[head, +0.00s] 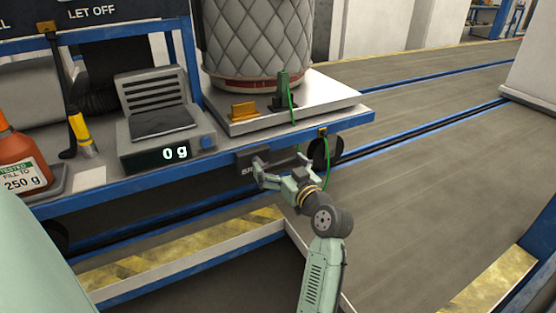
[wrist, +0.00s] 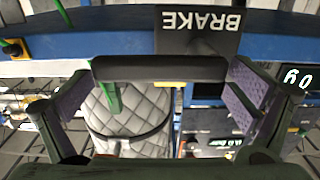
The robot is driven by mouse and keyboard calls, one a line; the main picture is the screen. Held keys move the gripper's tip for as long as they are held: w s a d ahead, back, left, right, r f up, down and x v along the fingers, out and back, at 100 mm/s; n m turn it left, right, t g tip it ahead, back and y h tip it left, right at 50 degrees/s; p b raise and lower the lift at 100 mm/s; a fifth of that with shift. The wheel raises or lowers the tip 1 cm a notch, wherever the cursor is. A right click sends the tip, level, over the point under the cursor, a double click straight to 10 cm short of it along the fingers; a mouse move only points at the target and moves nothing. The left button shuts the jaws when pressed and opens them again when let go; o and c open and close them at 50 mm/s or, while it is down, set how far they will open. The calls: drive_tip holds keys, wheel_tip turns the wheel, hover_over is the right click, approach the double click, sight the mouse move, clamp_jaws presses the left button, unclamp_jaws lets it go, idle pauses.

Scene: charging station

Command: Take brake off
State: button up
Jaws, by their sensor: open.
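The brake (head: 248,160) is a dark box on the blue front rail of the cart. Its BRAKE plate (wrist: 200,30) reads upside down in the wrist view. A dark horizontal bar, the brake handle (wrist: 160,69), lies just below that plate there. My gripper (head: 279,162) is at the cart's front edge, close by the brake. In the wrist view my gripper (wrist: 160,84) is open, with one finger near each end of the bar. I cannot tell whether the fingers touch it. The gripper partly hides the brake in the head view.
The cart carries a scale (head: 165,130) reading 0 g, an orange bottle (head: 22,160) and a quilted cylinder (head: 258,40) on a metal plate. A green cable (head: 326,175) hangs close to my gripper. A striped kerb (head: 180,248) lies below; the floor at right is open.

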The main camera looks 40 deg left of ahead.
drive_tip(key=shift+w+a, duration=0.15)
drive_tip(key=shift+a, duration=0.1)
drive_tip(key=shift+c, duration=0.4)
drive_tip(key=c, duration=1.3)
